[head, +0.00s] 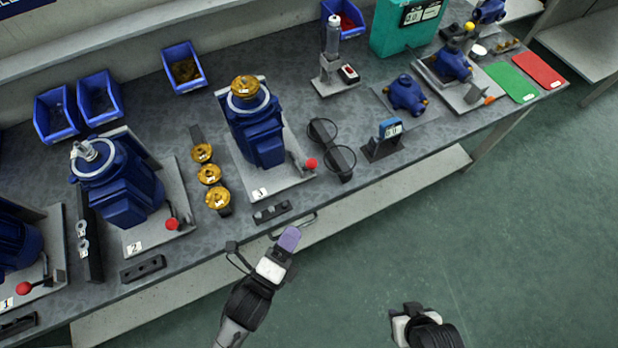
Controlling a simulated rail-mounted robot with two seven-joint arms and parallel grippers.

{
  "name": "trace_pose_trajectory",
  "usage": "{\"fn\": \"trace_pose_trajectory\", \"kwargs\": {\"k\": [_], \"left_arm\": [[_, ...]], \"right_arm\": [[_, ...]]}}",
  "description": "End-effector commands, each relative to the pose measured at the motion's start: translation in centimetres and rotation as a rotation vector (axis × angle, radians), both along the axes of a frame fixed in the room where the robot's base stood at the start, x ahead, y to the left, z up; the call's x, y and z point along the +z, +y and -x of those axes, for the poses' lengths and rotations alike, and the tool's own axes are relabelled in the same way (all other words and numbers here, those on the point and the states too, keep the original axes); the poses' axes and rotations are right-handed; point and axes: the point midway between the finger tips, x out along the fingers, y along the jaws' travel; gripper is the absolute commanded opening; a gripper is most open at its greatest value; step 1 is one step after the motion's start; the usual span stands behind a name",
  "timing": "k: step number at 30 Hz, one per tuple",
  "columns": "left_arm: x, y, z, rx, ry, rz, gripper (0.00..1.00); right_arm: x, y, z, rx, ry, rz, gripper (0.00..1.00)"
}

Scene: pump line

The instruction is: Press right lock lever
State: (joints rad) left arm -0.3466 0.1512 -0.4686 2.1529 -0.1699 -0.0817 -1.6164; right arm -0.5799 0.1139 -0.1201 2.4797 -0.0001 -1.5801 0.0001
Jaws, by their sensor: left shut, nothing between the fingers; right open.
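Lock levers with red ball knobs stand beside the blue pump units. Another red-knobbed lever (172,223) is on the plate labelled 2, and a third (23,288) is at the far left. My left gripper (289,238) is shut and empty, off the table's front edge, below and apart from the rightmost red lever. My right gripper (405,310) is open over the floor, its fingers mostly hidden.
Brass parts (210,174) stand in a row left of the middle pump. A black stand with rings (338,155) and a blue gauge (390,129) are right of the rightmost red lever. A black block (271,212) lies near the front edge. Green floor is clear at right.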

Motion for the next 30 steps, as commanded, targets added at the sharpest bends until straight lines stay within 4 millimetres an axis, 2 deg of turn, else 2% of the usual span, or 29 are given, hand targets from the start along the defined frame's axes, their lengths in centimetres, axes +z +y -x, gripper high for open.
{"fn": "trace_pose_trajectory", "kwargs": {"k": [5, 8, 23, 30], "left_arm": [[0.0, -0.2, -0.4, 0.001, 0.0, 0.0, 0.0], [0.0, -0.6, -1.3, 0.002, -0.001, 0.001, 0.0], [1.1, -4.7, -9.1, 0.0, -0.001, 0.002, 0.0], [1.7, -3.6, -11.6, 0.001, 0.0, -0.001, 0.0]], "right_arm": [[-0.2, -0.1, 0.0, 0.002, 0.0, 0.003, 0.43], [-0.5, -0.2, 0.0, 0.004, 0.0, 0.005, 0.43], [-3.3, -0.3, 0.0, 0.006, 0.0, 0.009, 0.43], [-4.3, -0.2, 0.0, 0.004, 0.0, 0.007, 0.43]]}}
